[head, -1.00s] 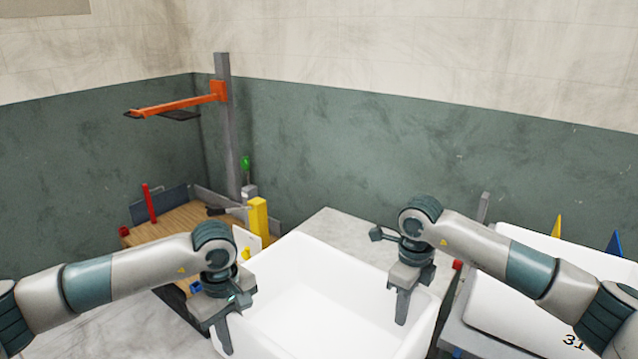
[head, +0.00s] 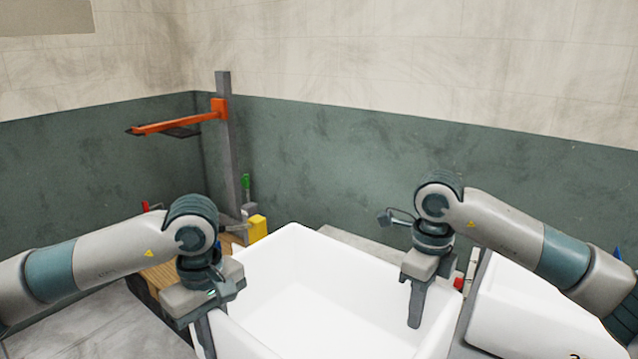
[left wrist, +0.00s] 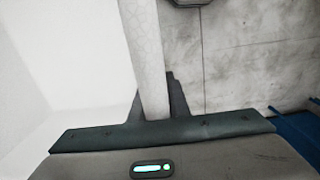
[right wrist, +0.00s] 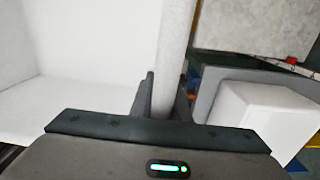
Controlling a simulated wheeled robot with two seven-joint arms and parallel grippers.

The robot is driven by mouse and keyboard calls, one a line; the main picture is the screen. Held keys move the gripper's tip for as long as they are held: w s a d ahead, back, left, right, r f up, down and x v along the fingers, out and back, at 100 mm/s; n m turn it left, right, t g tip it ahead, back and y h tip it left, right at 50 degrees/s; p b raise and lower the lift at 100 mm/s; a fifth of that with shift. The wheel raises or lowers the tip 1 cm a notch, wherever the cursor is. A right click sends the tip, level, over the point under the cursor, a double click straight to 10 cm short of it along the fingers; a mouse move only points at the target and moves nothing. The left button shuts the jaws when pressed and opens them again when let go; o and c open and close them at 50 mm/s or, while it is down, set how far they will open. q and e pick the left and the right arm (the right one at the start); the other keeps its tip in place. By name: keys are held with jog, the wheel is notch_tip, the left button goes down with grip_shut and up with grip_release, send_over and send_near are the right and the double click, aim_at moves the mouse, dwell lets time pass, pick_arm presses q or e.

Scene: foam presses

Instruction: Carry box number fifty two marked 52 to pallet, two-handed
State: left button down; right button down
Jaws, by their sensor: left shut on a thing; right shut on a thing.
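A large white open box (head: 318,305) is between my arms in the head view, with an empty white inside. No number shows on it, so I cannot read whether it is 52. My left gripper (head: 206,335) is shut on its left wall, one finger visible outside the rim. My right gripper (head: 416,302) is shut on its right wall. In the left wrist view the wall (left wrist: 145,55) runs between the fingers; in the right wrist view the wall (right wrist: 174,45) does too. The box's underside is hidden. I see no pallet clearly.
Another white box (head: 525,310) stands close on the right, its marking cut off. Behind left stands a grey post (head: 228,150) with an orange arm (head: 180,122), a yellow block (head: 257,228) and a wooden top. Walls close off the back.

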pick_arm(q)
jog(key=shift+s+r, duration=0.25)
jog(key=shift+r, duration=0.35)
pick_arm(e)
jog(key=shift+s+r, duration=0.3)
jog(key=shift+r, duration=0.3)
jog(key=shift+w, duration=0.1)
